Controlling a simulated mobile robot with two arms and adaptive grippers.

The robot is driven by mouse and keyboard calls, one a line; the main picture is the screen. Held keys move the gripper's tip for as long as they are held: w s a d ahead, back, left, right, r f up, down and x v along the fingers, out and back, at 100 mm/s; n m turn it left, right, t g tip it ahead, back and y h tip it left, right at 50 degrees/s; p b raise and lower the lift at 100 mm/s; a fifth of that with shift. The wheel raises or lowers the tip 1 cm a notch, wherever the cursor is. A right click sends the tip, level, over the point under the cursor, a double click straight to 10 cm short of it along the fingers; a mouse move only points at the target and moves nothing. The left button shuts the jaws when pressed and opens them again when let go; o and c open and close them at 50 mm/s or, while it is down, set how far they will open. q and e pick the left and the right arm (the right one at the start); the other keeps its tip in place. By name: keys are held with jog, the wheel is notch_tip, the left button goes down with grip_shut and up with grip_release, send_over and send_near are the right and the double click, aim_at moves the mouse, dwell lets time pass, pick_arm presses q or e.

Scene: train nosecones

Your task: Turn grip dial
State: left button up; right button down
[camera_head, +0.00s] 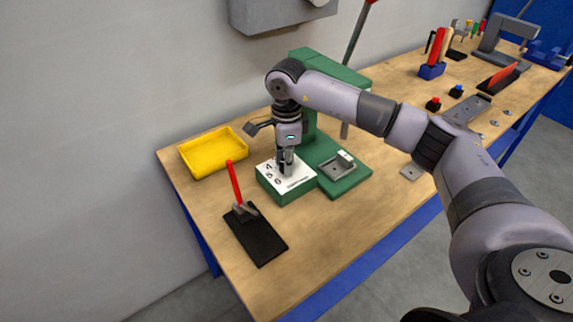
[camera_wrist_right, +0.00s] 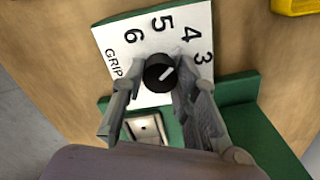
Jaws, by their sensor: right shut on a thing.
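The grip dial is a round black knob (camera_wrist_right: 159,73) with a white pointer line, on a white plate (camera_wrist_right: 112,46) marked GRIP and the numbers 3, 4, 5 and 6. In the right wrist view the pointer line slants up and to the right, toward the 4 and 3 side. My right gripper (camera_wrist_right: 159,82) is shut on the knob, one finger on each side. In the head view the right gripper (camera_head: 285,168) points down onto the white-topped green box (camera_head: 290,193) and hides the knob. My left gripper does not show.
A green machine (camera_head: 343,180) with a grey fixture stands beside the dial box. A yellow tray (camera_head: 213,152) is behind at the left. A red-handled tool (camera_head: 235,185) stands on a black pad (camera_head: 257,238) at the front left. The bench front (camera_head: 330,235) is clear.

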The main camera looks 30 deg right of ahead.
jog(key=shift+n, duration=0.3)
jog(key=c, duration=1.2)
grip_release()
jog(key=shift+c, duration=0.2)
notch_tip(320, 180, up, 12)
